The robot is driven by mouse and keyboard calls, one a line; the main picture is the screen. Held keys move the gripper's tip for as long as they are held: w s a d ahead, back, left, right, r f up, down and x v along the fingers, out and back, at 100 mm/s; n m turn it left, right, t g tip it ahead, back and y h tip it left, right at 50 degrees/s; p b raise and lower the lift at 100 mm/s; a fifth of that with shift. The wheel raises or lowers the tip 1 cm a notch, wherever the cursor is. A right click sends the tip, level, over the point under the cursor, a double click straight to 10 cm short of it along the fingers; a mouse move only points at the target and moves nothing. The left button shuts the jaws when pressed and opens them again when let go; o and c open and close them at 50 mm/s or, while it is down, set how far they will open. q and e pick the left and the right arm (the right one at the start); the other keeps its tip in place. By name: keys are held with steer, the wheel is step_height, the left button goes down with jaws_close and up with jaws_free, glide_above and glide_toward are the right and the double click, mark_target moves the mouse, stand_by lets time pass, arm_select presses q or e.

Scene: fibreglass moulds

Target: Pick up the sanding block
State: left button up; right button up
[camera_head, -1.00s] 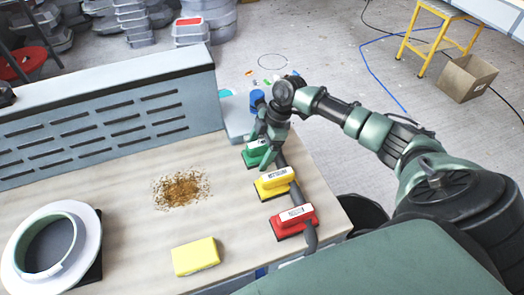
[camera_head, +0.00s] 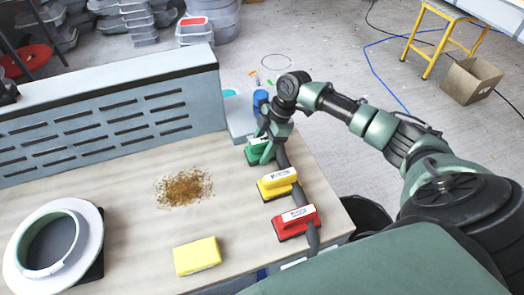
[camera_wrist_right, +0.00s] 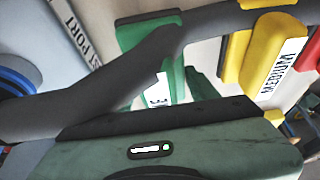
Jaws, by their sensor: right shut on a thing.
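The green sanding block (camera_head: 257,157) is at the far right of the bench, at the end of a row with a yellow block (camera_head: 277,184) and a red block (camera_head: 296,223). My right gripper (camera_head: 264,148) reaches down over the green block and is shut on it. The green block also shows in the right wrist view (camera_wrist_right: 140,98), partly covered by a dark hose. I cannot tell whether the block touches the bench. The yellow block reads MEDIUM in the wrist view (camera_wrist_right: 275,62). My left gripper is not in view.
The dark grey hose (camera_head: 287,170) runs along the row of blocks. A yellow sponge (camera_head: 197,256), brown dust (camera_head: 184,187) and a white ring mould (camera_head: 90,243) are on the bench. A slotted grey panel (camera_head: 95,125) stands behind. A blue cylinder (camera_head: 260,100) is near the gripper.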

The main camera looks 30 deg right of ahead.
mark_target(262, 140)
step_height(262, 140, up, 19)
steer(key=b, duration=0.3)
